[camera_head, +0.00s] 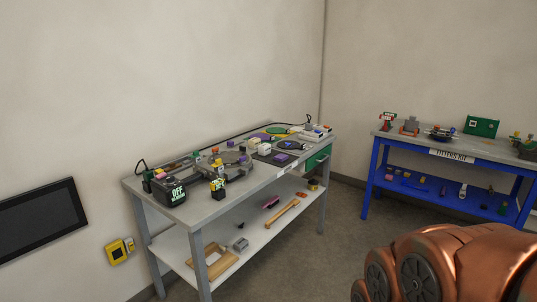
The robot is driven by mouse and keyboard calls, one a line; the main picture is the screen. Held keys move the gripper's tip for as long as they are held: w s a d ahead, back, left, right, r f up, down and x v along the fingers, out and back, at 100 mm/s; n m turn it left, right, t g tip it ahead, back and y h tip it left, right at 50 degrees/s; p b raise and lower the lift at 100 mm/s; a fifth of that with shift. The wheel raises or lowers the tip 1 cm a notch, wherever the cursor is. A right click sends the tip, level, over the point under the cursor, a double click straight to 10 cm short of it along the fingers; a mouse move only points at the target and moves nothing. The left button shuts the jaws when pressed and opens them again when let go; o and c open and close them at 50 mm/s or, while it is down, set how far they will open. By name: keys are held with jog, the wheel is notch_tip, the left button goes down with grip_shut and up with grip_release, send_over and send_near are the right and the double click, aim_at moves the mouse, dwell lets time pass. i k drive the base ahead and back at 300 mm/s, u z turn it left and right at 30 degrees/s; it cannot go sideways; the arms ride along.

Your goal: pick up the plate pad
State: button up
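I cannot tell for certain which thing is the plate pad; the items are small at this distance. A dark flat square piece (274,156) lies on the right half of the grey table, with a purple block (281,158) on or against it. Behind it is another dark flat piece (291,146) with a round shape on top. My gripper is not in view. A copper-coloured part of my own arm fills the bottom right corner, well apart from the grey table.
The grey table (208,211) is crowded: a black "OFF" box (171,190), a grey clamp-like device (232,164), a green disc (275,130). Its lower shelf holds a wooden frame (214,264). A blue table (405,146) stands right. Floor (318,255) between them is clear.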

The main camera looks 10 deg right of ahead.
aim_at(264, 149)
jog(key=z, duration=0.5)
jog(key=i, duration=2.4)
jog(key=u, duration=1.5)
jog(key=i, duration=0.7)
jog(key=u, duration=0.6)
